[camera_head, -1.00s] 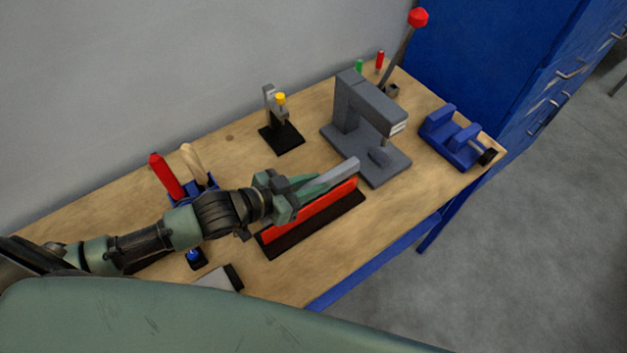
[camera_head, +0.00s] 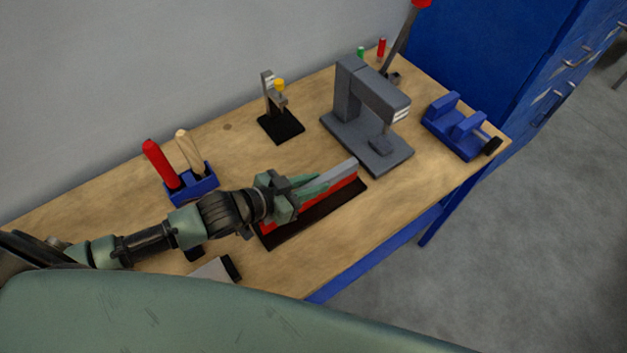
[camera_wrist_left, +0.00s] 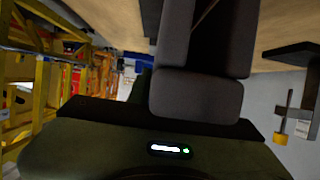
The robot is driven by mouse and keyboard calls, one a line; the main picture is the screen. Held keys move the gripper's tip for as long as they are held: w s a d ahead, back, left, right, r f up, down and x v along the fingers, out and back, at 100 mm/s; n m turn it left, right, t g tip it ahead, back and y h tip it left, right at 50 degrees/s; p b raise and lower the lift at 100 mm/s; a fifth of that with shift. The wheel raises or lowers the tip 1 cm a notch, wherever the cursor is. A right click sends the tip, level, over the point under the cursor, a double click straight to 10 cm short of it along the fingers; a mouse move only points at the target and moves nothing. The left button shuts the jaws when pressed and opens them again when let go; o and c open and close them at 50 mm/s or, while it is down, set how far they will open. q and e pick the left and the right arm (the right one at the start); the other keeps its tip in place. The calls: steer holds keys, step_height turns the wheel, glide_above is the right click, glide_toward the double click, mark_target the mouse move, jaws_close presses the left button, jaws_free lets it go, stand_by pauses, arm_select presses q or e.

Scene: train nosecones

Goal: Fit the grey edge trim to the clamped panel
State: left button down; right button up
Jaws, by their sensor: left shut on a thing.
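The grey edge trim (camera_head: 340,173) is a long light-grey strip held in my left gripper (camera_head: 312,186). The gripper is shut on it, and its fingers and wrist hide the trim's near part. The red panel (camera_head: 347,184) stands upright along a black base (camera_head: 310,219), right under the trim. The trim runs parallel to the panel's top edge and appears at or very close to it; I cannot tell whether it is fully seated. In the left wrist view the dark gripper fingers (camera_wrist_left: 197,75) fill the middle and the trim cannot be made out. My right gripper is not in view.
A grey press (camera_head: 365,115) with a red-knobbed lever stands beyond the panel. A small stand with a yellow knob (camera_head: 280,85) is behind. A blue holder (camera_head: 190,190) with red and tan handles is at left, a blue vise (camera_head: 458,128) at right. The front right bench is clear.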

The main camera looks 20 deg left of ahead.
arm_select(q)
steer(key=shift+f+b, duration=0.4)
steer(key=shift+f, duration=0.6)
steer(key=c, duration=1.2)
jaws_free()
steer(key=shift+s+a, duration=0.35)
steer(key=shift+s, duration=0.1)
steer(key=b+v, duration=0.1)
steer(key=v, duration=0.4)
steer(key=shift+s+r, duration=0.1)
steer(key=shift+r, duration=0.05)
steer(key=shift+v, duration=0.75)
steer(key=shift+r, duration=0.15)
